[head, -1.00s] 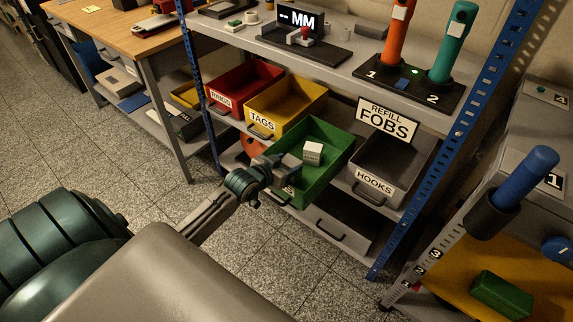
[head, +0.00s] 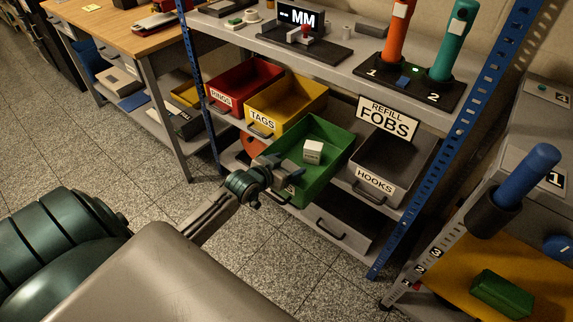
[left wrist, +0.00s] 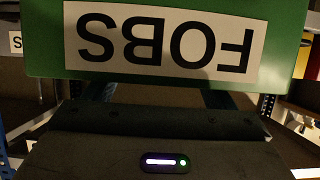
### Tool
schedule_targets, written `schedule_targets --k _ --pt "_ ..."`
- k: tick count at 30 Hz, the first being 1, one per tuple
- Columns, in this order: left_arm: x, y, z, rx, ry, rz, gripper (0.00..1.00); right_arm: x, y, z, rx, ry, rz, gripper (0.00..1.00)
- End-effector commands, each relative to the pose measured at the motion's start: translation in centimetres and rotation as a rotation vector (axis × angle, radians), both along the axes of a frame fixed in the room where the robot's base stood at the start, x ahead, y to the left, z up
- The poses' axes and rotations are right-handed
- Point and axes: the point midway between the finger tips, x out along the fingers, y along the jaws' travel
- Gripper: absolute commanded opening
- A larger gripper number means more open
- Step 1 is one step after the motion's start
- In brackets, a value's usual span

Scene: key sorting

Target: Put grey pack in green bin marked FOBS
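The green bin (head: 322,182) sits pulled out on the middle shelf, and its FOBS label (left wrist: 160,40) shows upside down in the left wrist view. A pale grey-white box (head: 313,151) lies inside the bin; I cannot tell whether it is the grey pack. My left gripper (head: 284,167) is at the bin's left front, over its rim. Its fingers are spread apart with nothing seen between them. The gripper and front wall hide the near part of the bin floor. My right gripper is not in view.
A red RINGS bin (head: 262,75) and a yellow TAGS bin (head: 312,92) stand left of the green bin. A grey HOOKS bin (head: 412,168) stands to its right, below a REFILL FOBS sign (head: 388,119). A blue shelf post (head: 455,135) rises at right.

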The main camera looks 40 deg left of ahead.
Motion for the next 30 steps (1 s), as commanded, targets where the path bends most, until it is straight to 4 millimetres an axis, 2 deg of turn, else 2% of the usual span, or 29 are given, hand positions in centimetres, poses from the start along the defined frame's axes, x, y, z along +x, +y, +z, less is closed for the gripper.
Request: schedule_targets --k 5,8,9,21,24,30 --pt "0.0 0.0 0.4 0.001 -0.001 0.0 0.78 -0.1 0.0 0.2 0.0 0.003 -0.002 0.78" --pt "0.0 0.0 1.7 0.0 -0.004 -0.001 0.78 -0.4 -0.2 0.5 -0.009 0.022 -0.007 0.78" --pt "-0.7 0.1 1.6 0.004 0.001 -0.002 0.78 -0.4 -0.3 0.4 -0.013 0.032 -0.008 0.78" --pt "-8.0 0.7 4.7 0.005 0.003 -0.003 0.78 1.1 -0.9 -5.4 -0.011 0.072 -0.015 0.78" --pt "-9.3 0.8 5.2 0.004 0.003 -0.002 0.78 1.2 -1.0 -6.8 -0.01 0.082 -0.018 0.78" --pt "-10.8 0.9 5.7 0.002 0.002 -0.001 0.78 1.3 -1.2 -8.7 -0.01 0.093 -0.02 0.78"
